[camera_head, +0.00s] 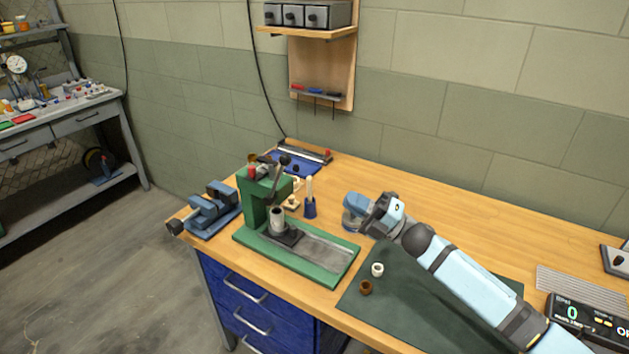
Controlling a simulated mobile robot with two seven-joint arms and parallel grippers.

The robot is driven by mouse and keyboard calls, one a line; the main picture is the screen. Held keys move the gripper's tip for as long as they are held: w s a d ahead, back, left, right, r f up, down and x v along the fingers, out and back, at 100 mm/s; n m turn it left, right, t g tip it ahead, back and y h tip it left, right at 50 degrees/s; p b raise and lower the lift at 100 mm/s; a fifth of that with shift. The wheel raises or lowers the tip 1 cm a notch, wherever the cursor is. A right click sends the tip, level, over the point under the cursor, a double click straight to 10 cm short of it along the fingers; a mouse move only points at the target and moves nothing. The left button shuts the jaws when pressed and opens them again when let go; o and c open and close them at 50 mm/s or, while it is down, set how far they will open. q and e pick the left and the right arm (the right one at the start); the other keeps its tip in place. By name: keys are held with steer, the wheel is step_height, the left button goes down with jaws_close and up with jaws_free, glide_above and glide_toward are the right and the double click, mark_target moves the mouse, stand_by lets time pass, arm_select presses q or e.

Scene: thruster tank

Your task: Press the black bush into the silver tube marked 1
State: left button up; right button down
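A green arbor press (254,206) stands near the left part of the bench. A silver tube (277,219) stands upright on the dark block on the press base, below the ram. No mark can be read on it at this size. I cannot make out the black bush; it may be hidden or too small. My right gripper (354,212) comes in from the right and is over the bench, to the right of the press and apart from it. Its fingers are small and overlap a blue shape, so I cannot tell their opening. My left gripper is not in view.
A white ring (377,270) and a brown ring (366,288) lie on the dark green mat (415,300). A blue vise (211,209) is on the left corner. A blue holder (310,207) stands behind the press. A display box (588,322) is at the right.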

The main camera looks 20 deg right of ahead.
mark_target(289, 158)
steer(key=p+x, duration=0.3)
steer(key=x, duration=1)
steer(key=shift+r, duration=0.2)
steer(key=shift+a, duration=0.1)
steer(key=w+r+p, duration=0.1)
steer(key=p, duration=0.1)
steer(key=a+r+h+p, duration=0.1)
steer(key=p, duration=0.1)
steer(key=shift+w+a+g, duration=0.2)
steer(key=shift+w+g, duration=0.2)
steer(key=shift+w+a, duration=0.25)
